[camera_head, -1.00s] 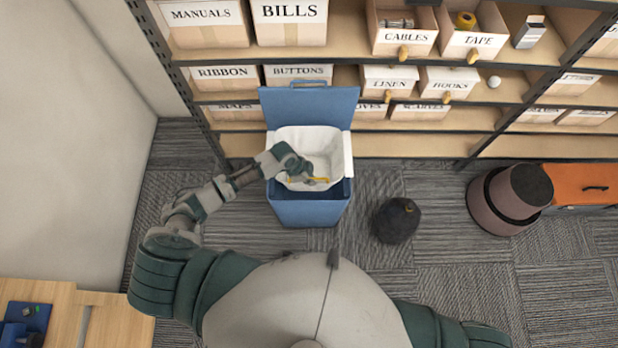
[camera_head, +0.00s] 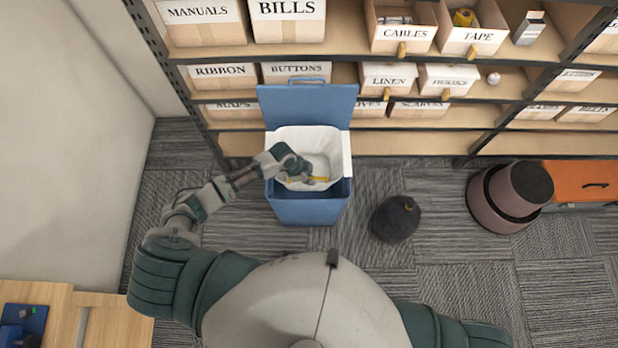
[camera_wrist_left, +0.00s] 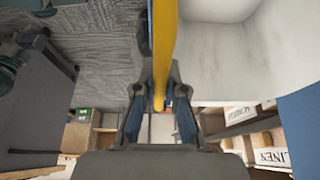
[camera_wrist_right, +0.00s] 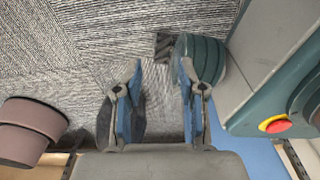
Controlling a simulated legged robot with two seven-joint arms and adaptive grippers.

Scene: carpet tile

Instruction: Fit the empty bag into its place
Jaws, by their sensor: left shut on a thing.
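The empty white bag (camera_head: 318,145) hangs open inside the blue bin (camera_head: 308,211), with its rim folded over the bin's edge. The bin's lid (camera_head: 308,104) stands open at the back. My left gripper (camera_head: 306,177) is at the near part of the bag's mouth. It is shut on the bag's yellow band (camera_head: 320,180), which runs down between the fingers in the left wrist view (camera_wrist_left: 162,50). White bag wall (camera_wrist_left: 235,60) fills that view's upper right. My right gripper (camera_wrist_right: 156,88) is open and empty over the carpet. It is outside the head view.
A dark, full-looking bag (camera_head: 395,219) lies on the carpet right of the bin. A round brown stool-like thing (camera_head: 507,199) and an orange cabinet (camera_head: 578,183) stand further right. Shelves with labelled boxes (camera_head: 289,22) run behind the bin. A wooden table (camera_head: 100,322) is at lower left.

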